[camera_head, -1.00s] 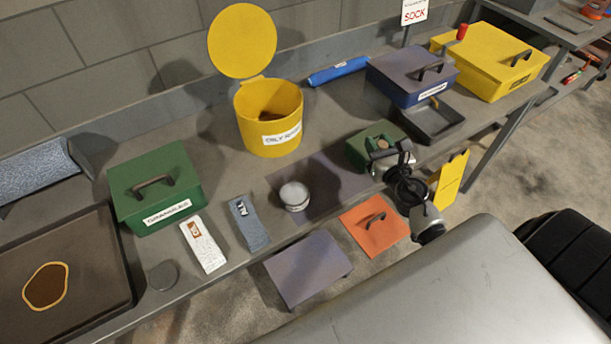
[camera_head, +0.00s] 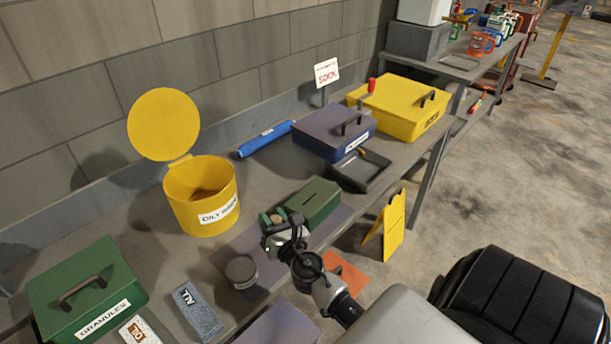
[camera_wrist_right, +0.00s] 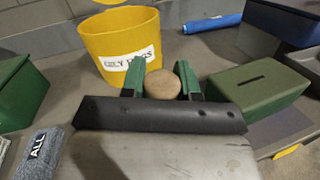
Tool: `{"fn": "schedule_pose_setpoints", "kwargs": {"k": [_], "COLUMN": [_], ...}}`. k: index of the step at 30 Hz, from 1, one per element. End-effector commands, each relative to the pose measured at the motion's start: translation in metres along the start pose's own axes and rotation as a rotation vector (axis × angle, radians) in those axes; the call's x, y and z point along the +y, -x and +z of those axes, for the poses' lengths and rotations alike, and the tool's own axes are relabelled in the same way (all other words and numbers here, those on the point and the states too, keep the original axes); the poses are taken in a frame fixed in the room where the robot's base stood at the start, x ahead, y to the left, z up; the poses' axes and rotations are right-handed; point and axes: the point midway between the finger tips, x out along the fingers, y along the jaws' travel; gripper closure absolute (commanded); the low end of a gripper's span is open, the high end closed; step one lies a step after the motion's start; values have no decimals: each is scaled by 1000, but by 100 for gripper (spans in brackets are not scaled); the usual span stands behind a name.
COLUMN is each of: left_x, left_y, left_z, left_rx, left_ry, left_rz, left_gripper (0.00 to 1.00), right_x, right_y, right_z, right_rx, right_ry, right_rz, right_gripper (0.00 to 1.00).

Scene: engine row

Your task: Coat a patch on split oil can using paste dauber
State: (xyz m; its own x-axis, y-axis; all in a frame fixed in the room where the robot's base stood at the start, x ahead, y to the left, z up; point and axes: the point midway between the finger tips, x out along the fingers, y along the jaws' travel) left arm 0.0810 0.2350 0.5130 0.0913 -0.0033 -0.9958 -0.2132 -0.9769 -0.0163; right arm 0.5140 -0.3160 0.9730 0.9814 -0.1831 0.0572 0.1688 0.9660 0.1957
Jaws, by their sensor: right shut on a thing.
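The green can (camera_head: 313,203) with a dark slot in its top, apparently the split oil can, sits on a grey-purple mat on the bench. It also shows at the right of the right wrist view (camera_wrist_right: 258,88). My right gripper (camera_head: 273,219) is shut on a piece with a round tan top, apparently the paste dauber (camera_wrist_right: 162,84), held between its green fingers. The gripper is just left of the can, apart from it in the wrist view. The dauber's lower end is hidden. A round grey tin (camera_head: 241,271) stands left of the gripper. My left gripper is not in view.
A yellow oily-rags bin (camera_head: 192,218) stands open behind the tin. A green granules box (camera_head: 100,302) and a grey packet (camera_head: 196,310) are at left. A blue box (camera_head: 318,142), dark tray (camera_head: 360,180) and yellow box (camera_head: 412,98) are beyond the can.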

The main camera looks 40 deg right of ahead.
Motion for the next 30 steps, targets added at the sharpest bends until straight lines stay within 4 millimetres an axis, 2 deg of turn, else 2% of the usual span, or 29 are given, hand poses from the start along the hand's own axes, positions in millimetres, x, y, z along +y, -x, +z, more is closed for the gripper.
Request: {"fn": "schedule_pose_setpoints", "kwargs": {"k": [1, 3, 6, 9, 17, 30], "left_x": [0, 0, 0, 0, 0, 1], "left_y": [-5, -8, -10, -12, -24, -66], "left_z": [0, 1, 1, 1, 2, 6], "left_rx": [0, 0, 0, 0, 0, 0], "left_ry": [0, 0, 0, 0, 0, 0], "left_rz": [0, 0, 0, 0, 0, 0], "left_gripper": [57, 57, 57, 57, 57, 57], "right_x": [20, 42, 66, 80, 82, 74], "right_y": [-2, -4, -5, -5, -4, -2], "right_z": [-5, -8, -9, -10, -21, -65], "right_rx": [-10, -19, -29, -33, -34, -33], "right_ry": [-35, -73, -112, -134, -142, -141], "right_rz": [3, 3, 4, 5, 4, 4], "right_gripper": [94, 94, 94, 94, 94, 94]}}
